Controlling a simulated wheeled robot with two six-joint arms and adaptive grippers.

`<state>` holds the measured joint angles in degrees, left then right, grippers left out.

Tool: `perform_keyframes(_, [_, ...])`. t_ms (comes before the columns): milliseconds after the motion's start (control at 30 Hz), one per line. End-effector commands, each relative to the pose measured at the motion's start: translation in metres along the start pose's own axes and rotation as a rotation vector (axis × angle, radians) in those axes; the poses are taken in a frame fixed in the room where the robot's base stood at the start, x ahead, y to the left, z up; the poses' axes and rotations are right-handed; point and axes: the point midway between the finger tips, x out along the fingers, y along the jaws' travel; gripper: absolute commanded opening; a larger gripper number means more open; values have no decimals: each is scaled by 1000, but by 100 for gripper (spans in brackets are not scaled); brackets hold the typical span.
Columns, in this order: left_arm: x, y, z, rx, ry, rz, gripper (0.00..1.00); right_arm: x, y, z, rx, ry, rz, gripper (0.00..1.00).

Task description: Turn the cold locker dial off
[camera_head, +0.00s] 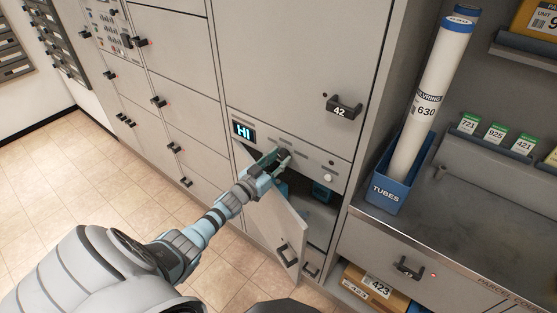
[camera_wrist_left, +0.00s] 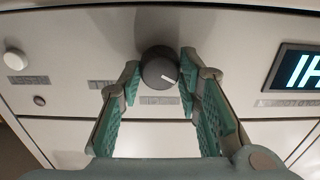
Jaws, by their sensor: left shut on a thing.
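The dial (camera_wrist_left: 158,68) is a dark grey round knob with a white pointer line, on the pale locker panel. In the wrist view its line points right and slightly down. My left gripper (camera_wrist_left: 158,78) has its green fingers on both sides of the dial, shut on it. In the head view my left gripper (camera_head: 282,158) reaches the panel and mostly hides the dial. A lit display (camera_head: 243,131) left of it reads HI; it also shows upside down in the wrist view (camera_wrist_left: 299,72). My right gripper is not in view.
Below the panel a locker door (camera_head: 272,218) hangs open under my left arm, with blue items (camera_head: 321,191) inside. A white button (camera_head: 328,178) sits right of the gripper. A blue bin (camera_head: 382,188) with a long tube stands on the right counter. Tiled floor is clear at left.

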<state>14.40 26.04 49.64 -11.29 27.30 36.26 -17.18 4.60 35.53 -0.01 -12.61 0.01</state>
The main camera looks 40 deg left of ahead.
Motion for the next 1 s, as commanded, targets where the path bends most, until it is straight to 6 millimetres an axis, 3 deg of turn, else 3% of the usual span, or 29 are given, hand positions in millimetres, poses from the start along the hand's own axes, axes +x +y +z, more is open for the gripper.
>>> perform_keyframes(233, [0, 0, 0, -1, 0, -1, 4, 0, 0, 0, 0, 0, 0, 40])
perform_keyframes(267, [0, 0, 0, 0, 0, -1, 34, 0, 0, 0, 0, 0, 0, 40])
perform_keyframes(400, [0, 0, 0, 0, 0, 0, 53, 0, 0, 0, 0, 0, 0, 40])
perform_keyframes(767, [-8, -1, 1, 3, 0, -1, 53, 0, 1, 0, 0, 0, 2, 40])
perform_keyframes(1000, [-68, 0, 1, 2, -4, 3, 53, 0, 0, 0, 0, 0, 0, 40])
